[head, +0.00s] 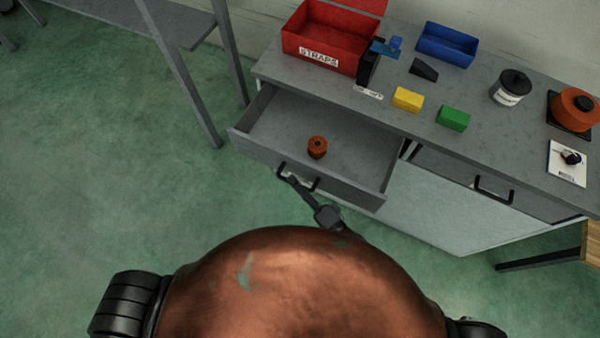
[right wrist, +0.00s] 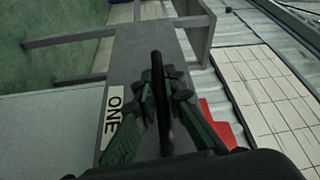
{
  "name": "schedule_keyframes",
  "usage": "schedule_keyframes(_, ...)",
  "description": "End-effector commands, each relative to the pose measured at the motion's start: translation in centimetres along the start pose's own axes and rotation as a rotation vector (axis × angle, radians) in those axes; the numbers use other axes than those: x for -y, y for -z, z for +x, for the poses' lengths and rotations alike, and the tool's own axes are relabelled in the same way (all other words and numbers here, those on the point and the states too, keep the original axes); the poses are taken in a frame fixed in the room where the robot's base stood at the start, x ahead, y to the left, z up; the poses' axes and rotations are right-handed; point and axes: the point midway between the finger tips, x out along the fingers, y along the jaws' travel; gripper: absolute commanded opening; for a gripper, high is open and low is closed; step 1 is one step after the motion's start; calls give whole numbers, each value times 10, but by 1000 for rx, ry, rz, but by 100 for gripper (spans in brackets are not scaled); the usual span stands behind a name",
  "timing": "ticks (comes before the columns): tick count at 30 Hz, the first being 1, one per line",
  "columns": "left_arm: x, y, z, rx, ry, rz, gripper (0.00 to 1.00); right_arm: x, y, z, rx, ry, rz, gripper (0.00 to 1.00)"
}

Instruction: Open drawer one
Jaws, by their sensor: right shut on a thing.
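Drawer one (head: 263,156) is pulled well out of the grey cabinet on its left side. An orange spool-like object (head: 317,148) stands on the drawer floor. The drawer's black bar handle (head: 299,177) is on its front face. My right gripper (head: 300,184) is at that handle. In the right wrist view the drawer front with its "ONE" label (right wrist: 112,115) lies behind the gripper (right wrist: 166,95), whose fingers are shut on the black handle (right wrist: 160,85). My left gripper is not in view.
A second drawer (head: 470,182) to the right is shut. On the cabinet top are a red "STRAPS" box (head: 325,42), a blue bin (head: 447,44), yellow (head: 408,99) and green (head: 453,118) blocks, and a can (head: 510,88). The floor left of the drawer is clear.

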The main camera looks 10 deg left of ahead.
Motion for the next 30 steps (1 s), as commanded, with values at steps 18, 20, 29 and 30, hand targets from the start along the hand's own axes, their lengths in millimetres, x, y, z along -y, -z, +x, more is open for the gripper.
schedule_keyframes(18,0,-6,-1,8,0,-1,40,0,-5,-3,-1,-1,-1,18)
schedule_keyframes(20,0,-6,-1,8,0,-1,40,0,-5,-3,-1,-1,-1,22)
schedule_keyframes(29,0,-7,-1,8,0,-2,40,1,-5,-2,0,0,-1,27)
schedule_keyframes(30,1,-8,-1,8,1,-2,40,1,-5,-3,0,0,-1,27)
